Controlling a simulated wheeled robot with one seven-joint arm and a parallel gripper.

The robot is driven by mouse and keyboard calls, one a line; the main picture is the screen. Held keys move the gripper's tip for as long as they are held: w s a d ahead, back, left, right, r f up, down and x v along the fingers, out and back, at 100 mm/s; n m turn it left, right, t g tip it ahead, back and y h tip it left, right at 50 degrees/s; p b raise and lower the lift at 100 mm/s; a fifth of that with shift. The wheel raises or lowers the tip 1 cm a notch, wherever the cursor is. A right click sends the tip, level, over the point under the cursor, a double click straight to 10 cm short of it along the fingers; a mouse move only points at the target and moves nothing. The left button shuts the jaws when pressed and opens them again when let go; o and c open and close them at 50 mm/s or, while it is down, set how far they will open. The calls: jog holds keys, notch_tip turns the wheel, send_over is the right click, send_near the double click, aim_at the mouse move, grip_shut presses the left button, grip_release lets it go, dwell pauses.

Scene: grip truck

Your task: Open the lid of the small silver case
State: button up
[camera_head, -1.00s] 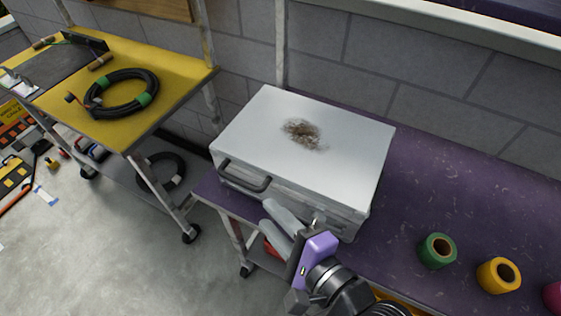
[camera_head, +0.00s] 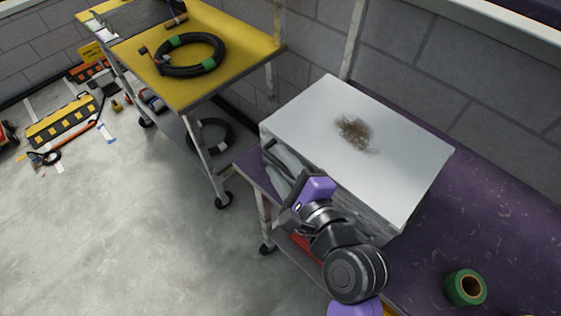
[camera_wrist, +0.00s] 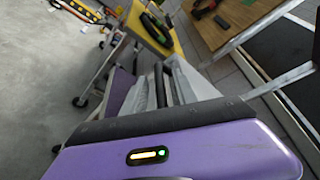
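The silver case (camera_head: 365,140) sits closed on the purple-topped table, with a brown smudge on its flat lid. Its dark carry handle, on the front side, is mostly hidden by my gripper in the head view. My gripper (camera_head: 275,163) is at the left part of the case's front, its two grey fingers reaching toward the handle. In the wrist view my gripper (camera_wrist: 165,75) has its fingers apart, with dark bar-like parts, seemingly the handle (camera_wrist: 159,85), between them. I cannot tell whether the fingers touch it.
The purple table (camera_head: 490,225) carries a green tape roll (camera_head: 465,288) to the right of the case. A yellow-topped cart (camera_head: 225,30) with a coiled black cable (camera_head: 190,55) stands at the left. A block wall is behind. The floor at lower left is clear.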

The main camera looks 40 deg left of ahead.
grip_shut()
dwell(1.4)
